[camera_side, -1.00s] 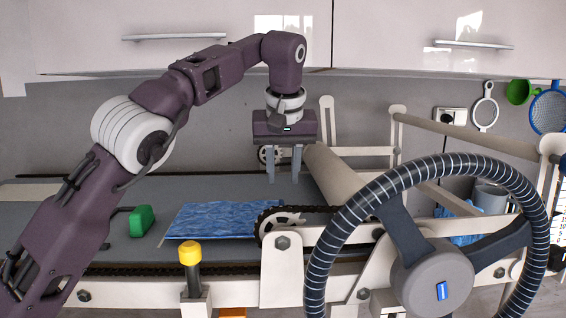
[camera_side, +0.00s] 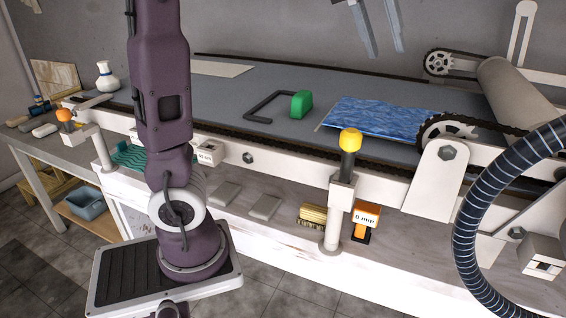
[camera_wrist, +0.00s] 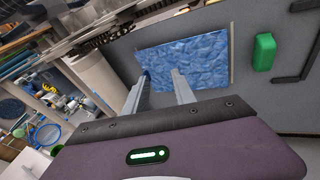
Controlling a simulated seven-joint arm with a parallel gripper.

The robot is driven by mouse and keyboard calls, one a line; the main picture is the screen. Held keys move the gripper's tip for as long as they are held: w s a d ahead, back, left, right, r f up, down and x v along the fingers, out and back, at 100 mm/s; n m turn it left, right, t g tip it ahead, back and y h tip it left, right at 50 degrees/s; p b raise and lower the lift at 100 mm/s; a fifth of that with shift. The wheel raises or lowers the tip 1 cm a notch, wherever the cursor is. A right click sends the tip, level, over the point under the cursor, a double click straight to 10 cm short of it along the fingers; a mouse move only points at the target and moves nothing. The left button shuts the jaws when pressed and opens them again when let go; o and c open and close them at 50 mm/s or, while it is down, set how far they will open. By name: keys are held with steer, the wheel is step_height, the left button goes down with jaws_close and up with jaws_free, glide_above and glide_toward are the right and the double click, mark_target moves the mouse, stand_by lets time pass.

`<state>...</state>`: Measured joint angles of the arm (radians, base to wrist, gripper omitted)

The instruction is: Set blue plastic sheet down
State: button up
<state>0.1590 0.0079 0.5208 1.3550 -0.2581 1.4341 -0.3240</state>
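The blue plastic sheet (camera_side: 385,118) lies flat on the grey bed, a wrinkled bright blue rectangle, with its right end close to the sprocket. A thin pale edge shows under its left side. It also shows in the wrist view (camera_wrist: 190,58), beyond my fingers. My gripper (camera_side: 386,54) shows only as two fingers at the top edge of the side view; its body is out of that picture. In the wrist view my gripper (camera_wrist: 161,73) has its fingers apart with nothing held between them. It is above the bed, apart from the sheet.
A green block (camera_side: 301,104) and a dark bent bar (camera_side: 268,108) lie left of the sheet. A roller (camera_side: 515,95) stands to its right. The bed (camera_side: 225,92) farther left is mostly clear.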

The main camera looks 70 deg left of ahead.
steer(key=s+d+f+m, duration=0.3)
steer(key=s+f+m, duration=0.1)
steer(key=s+f, duration=0.4)
steer(key=s+d+f+m+t+y, duration=0.1)
steer(key=s+d+f+m, duration=0.2)
steer(key=s+f, duration=0.6)
steer(key=s, duration=0.3)
steer(key=shift+s+d+m, duration=0.35)
steer(key=shift+m, duration=0.05)
